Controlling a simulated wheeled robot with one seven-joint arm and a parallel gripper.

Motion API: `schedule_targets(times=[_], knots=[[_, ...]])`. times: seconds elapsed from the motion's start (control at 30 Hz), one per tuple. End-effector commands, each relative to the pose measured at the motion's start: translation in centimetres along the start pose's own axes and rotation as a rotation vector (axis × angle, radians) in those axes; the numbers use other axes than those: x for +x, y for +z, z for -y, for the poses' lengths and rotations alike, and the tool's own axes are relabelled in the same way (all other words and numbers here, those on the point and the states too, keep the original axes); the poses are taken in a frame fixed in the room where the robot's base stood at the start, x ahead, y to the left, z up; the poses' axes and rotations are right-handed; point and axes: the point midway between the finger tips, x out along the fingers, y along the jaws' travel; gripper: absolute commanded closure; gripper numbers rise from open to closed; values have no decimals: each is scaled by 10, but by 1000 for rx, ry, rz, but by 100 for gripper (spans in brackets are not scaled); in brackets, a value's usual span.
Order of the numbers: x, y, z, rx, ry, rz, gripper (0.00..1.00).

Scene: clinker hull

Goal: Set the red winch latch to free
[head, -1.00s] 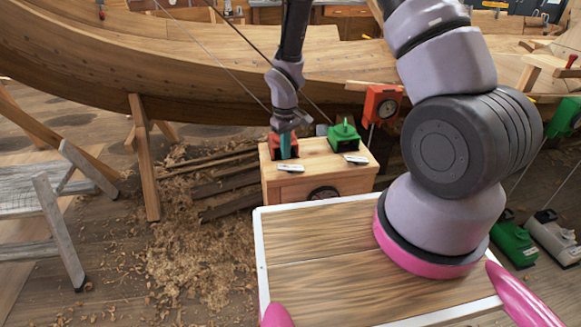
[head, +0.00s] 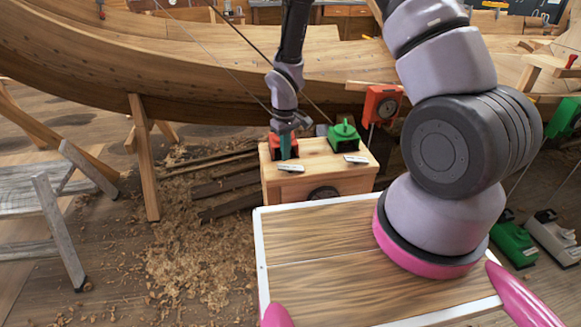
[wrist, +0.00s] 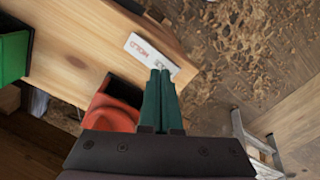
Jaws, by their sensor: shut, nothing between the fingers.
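The red winch (head: 277,147) sits on the left part of a wooden box top in the head view. In the wrist view the red winch (wrist: 112,108) shows left of my fingers, partly covered by my gripper body. My gripper (head: 288,148) has teal fingers pointing down at the winch's right side in the head view. In the wrist view my gripper (wrist: 158,80) is shut and empty, its tips over the edge of a white label (wrist: 148,52) reading HOLD. Other lettering on the label is hidden by the fingers. I cannot make out the latch or its setting, nor whether the fingers touch it.
A green winch (head: 344,135) with its own label (head: 356,159) stands to the right on the wooden box (head: 335,178). The wooden hull (head: 190,65) runs across the back. Shavings and planks lie on the floor at left.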

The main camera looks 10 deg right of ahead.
Motion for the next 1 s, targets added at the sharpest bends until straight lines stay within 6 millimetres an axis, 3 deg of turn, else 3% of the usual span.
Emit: schedule_targets(times=[1.0], knots=[[16,0,0,-1,0,0,100]])
